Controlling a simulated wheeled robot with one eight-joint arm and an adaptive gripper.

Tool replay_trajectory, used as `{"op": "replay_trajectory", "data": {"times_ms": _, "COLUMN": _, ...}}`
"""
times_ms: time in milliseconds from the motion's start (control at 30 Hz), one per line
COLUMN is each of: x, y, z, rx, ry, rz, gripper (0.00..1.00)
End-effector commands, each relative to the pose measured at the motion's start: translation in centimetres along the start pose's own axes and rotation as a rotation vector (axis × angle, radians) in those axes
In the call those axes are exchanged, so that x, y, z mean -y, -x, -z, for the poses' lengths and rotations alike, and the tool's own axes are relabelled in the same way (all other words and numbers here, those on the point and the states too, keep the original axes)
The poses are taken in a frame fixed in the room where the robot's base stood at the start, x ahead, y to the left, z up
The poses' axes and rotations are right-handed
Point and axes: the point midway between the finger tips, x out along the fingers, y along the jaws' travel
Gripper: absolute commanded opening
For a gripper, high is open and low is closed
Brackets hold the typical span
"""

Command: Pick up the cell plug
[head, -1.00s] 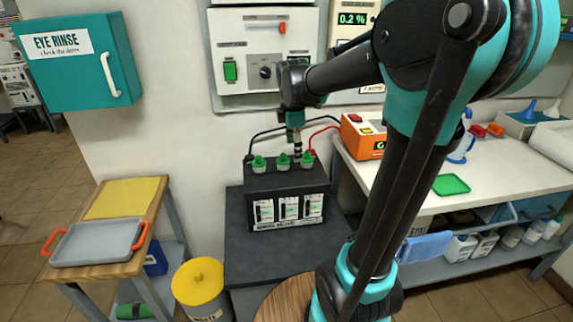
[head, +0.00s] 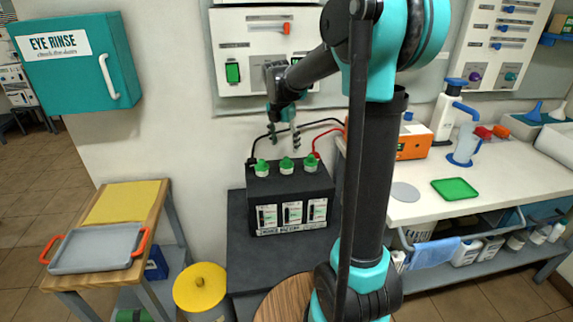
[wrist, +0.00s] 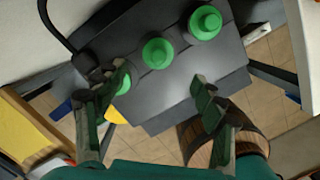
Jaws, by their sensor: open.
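Several-celled black battery (head: 290,188) stands on a dark stand, with three green cell plugs in a row on top: left (head: 262,167), middle (head: 286,165) and right (head: 309,162). My gripper (head: 283,137) is open and empty, above the battery and apart from the plugs. In the wrist view, the spread fingers of my gripper (wrist: 160,85) show below the middle plug (wrist: 157,52). Another plug (wrist: 205,22) is at upper right, and the third is partly hidden behind the left finger. I cannot tell which plug is meant.
Black and red cables (head: 324,132) run to the battery's back. An orange device (head: 413,142) and a green tray (head: 455,189) are on the right bench. A grey tray (head: 95,245) lies on the left cart. A yellow-lidded bin (head: 200,286) stands in front.

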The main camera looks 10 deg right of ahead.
Motion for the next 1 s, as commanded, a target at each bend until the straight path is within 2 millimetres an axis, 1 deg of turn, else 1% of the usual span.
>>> {"op": "replay_trajectory", "data": {"times_ms": 33, "x": 0.0, "y": -0.8, "z": 0.0, "rx": 0.0, "ry": -0.001, "rz": 0.0, "gripper": 0.69}}
{"op": "replay_trajectory", "data": {"times_ms": 100, "x": 0.0, "y": -1.7, "z": 0.0, "rx": 0.0, "ry": -0.001, "rz": 0.0, "gripper": 0.69}}
{"op": "replay_trajectory", "data": {"times_ms": 367, "x": -0.1, "y": -3.4, "z": -0.1, "rx": 0.0, "ry": -0.001, "rz": 0.0, "gripper": 0.69}}
{"op": "replay_trajectory", "data": {"times_ms": 600, "x": -0.4, "y": -6.7, "z": -0.5, "rx": 0.0, "ry": -0.002, "rz": 0.0, "gripper": 0.69}}
{"op": "replay_trajectory", "data": {"times_ms": 667, "x": -0.4, "y": -7.3, "z": -0.5, "rx": 0.0, "ry": -0.002, "rz": 0.0, "gripper": 0.69}}
{"op": "replay_trajectory", "data": {"times_ms": 767, "x": -0.3, "y": -7.7, "z": -0.5, "rx": 0.0, "ry": -0.002, "rz": 0.0, "gripper": 0.69}}
{"op": "replay_trajectory", "data": {"times_ms": 967, "x": -0.4, "y": -7.8, "z": -0.4, "rx": 0.0, "ry": -0.002, "rz": 0.0, "gripper": 0.69}}
{"op": "replay_trajectory", "data": {"times_ms": 1000, "x": -0.4, "y": -7.8, "z": -0.4, "rx": 0.0, "ry": -0.002, "rz": 0.0, "gripper": 0.66}}
